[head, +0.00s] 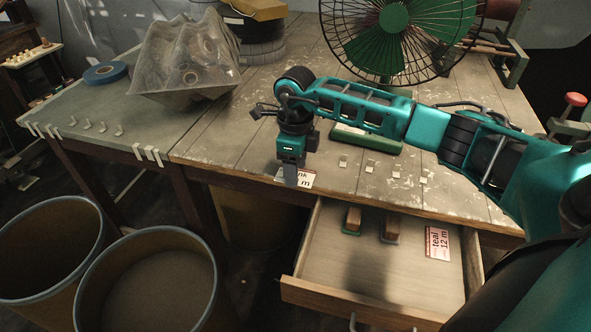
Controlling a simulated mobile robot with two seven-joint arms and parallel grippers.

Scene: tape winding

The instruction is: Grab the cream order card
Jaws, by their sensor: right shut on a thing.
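A small pale card (306,178) with partly hidden dark lettering, "nk" and "m" showing, is at the front edge of the bench. My right gripper (290,176) points down over its left part, shut on it, and hides the rest of its lettering. Another card (438,242), reddish and pale and marked "teal 12 m", lies in the open drawer (330,262) at its right side. My left gripper is not in view.
Two small brush-like blocks (353,219) (391,228) lie in the drawer. A green-based block (366,138), metal clips (369,169) and a fan (394,18) are on the bench. A plastic-covered heap (187,62) and blue tape roll (105,72) sit left. Bins (150,280) stand below.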

